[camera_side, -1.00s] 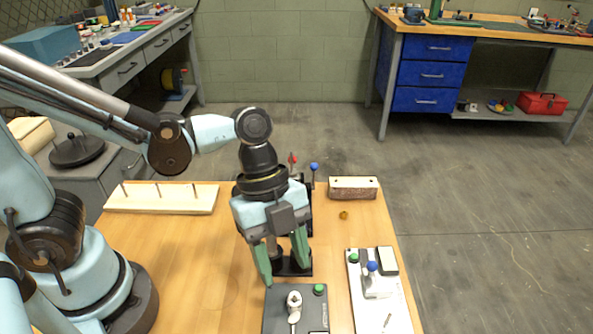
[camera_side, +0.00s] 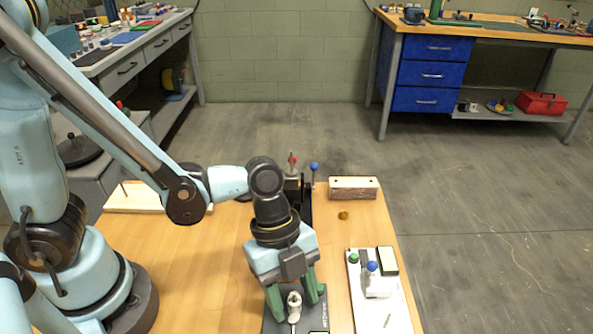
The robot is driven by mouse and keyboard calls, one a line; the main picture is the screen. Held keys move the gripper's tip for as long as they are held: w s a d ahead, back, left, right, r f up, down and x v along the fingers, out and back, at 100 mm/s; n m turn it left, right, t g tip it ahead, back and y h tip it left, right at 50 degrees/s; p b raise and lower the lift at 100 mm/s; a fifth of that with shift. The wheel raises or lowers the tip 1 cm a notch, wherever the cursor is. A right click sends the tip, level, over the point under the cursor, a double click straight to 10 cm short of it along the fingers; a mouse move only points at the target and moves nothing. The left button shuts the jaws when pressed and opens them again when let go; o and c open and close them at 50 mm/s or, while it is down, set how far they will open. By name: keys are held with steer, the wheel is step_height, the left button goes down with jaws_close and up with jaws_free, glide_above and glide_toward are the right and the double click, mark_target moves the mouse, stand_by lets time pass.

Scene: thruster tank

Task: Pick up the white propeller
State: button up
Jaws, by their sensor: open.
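A small white part (camera_side: 294,301) with a rounded top and a narrow arm pointing toward the camera stands on a dark plate (camera_side: 310,324) at the front of the table. It may be the white propeller; its full shape is hard to tell. My gripper (camera_side: 295,308) points down over the plate. Its green fingers are open, one on each side of the white part, and hold nothing. I cannot tell whether they touch it. The gripper hides part of the plate.
A white board (camera_side: 395,310) with a blue-knobbed white fixture (camera_side: 375,281) stands close on the right. Behind are a brown block (camera_side: 353,189), a small brass-coloured piece (camera_side: 343,216) and a dark stand (camera_side: 297,195) with a red top. The table's left-middle (camera_side: 190,265) is clear.

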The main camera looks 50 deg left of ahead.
jaws_close()
stand_by(0.3)
steer(key=shift+r, duration=0.1)
steer(key=shift+r, duration=4.9)
